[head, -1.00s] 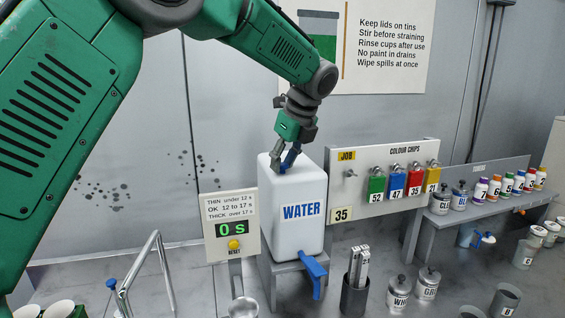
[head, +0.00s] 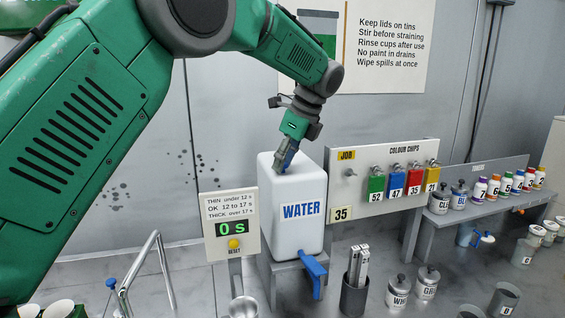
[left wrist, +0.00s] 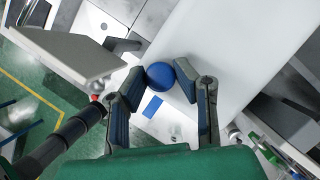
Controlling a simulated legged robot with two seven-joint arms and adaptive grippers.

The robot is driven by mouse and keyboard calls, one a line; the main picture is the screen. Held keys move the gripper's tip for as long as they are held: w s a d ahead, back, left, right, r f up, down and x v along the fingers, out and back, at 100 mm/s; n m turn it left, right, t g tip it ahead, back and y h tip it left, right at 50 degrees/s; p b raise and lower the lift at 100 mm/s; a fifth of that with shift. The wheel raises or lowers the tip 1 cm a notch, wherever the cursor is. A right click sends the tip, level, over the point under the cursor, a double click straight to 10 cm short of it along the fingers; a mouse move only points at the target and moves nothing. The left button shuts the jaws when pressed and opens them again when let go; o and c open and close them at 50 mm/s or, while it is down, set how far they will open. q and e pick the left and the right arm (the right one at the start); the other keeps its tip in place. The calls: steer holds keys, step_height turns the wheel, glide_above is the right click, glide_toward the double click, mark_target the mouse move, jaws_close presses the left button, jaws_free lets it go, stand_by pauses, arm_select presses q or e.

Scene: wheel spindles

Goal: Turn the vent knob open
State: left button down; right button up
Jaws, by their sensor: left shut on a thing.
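The white water container (head: 297,215), marked WATER, stands upright on a grey stand. Its blue vent knob (left wrist: 160,76) is on top and shows as a round cap in the left wrist view. My left gripper (head: 285,165) points down at the container's top, and its fingers largely hide the knob in the head view. In the left wrist view the two fingers of my left gripper (left wrist: 165,88) stand on either side of the knob, shut on it. A blue tap (head: 314,269) is at the container's lower front. My right gripper is not in view.
A timer panel (head: 231,224) reading 0 s stands left of the container. A colour chip board (head: 385,182) with hanging tags is close on its right. A dark holder (head: 354,297) with metal strips and lidded tins (head: 398,290) stand in front at right.

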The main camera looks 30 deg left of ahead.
arm_select(q)
steer(key=shift+w+r, duration=0.15)
steer(key=shift+r, duration=0.2)
steer(key=c, duration=1.3)
jaws_free()
steer(key=shift+o, duration=0.2)
steer(key=shift+d, duration=0.25)
steer(key=shift+f, duration=0.1)
steer(key=v, duration=1.2)
steer(key=shift+d, duration=0.3)
steer(key=shift+w+a, duration=0.1)
steer(key=shift+a, duration=0.1)
steer(key=shift+f, duration=0.1)
